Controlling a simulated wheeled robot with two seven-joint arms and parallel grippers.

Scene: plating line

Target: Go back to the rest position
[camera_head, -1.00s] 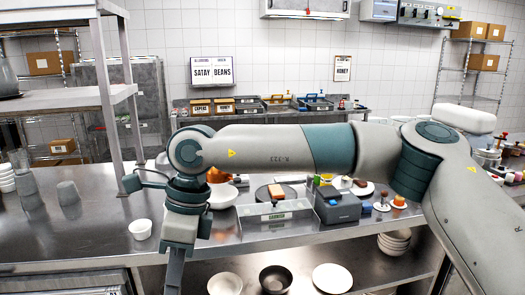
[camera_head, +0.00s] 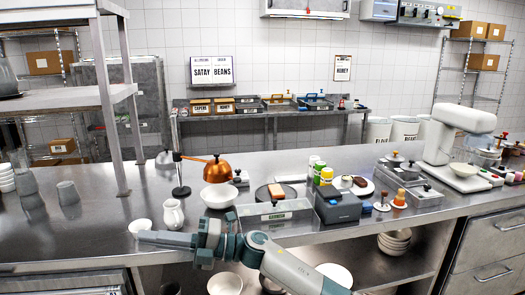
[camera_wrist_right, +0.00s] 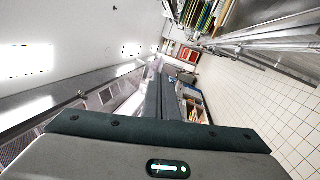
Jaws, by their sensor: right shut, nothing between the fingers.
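My right gripper (camera_head: 146,238) points left, low along the front edge of the steel counter (camera_head: 350,222). Its fingers are together and empty. The fingertips are close to the small white bowl (camera_head: 140,226) in the picture; I cannot tell whether they touch it. My right forearm comes in from the bottom, right of the middle. In the right wrist view my gripper's fingers (camera_wrist_right: 160,95) stick up from the dark green housing, with nothing between them. My left gripper is not in view.
A white pitcher (camera_head: 173,214), a white bowl (camera_head: 218,196) under a copper lamp (camera_head: 210,170) and a grey bin (camera_head: 337,207) stand on the counter. A white mixer (camera_head: 455,140) is at the right. Plates and bowls sit on the shelf below.

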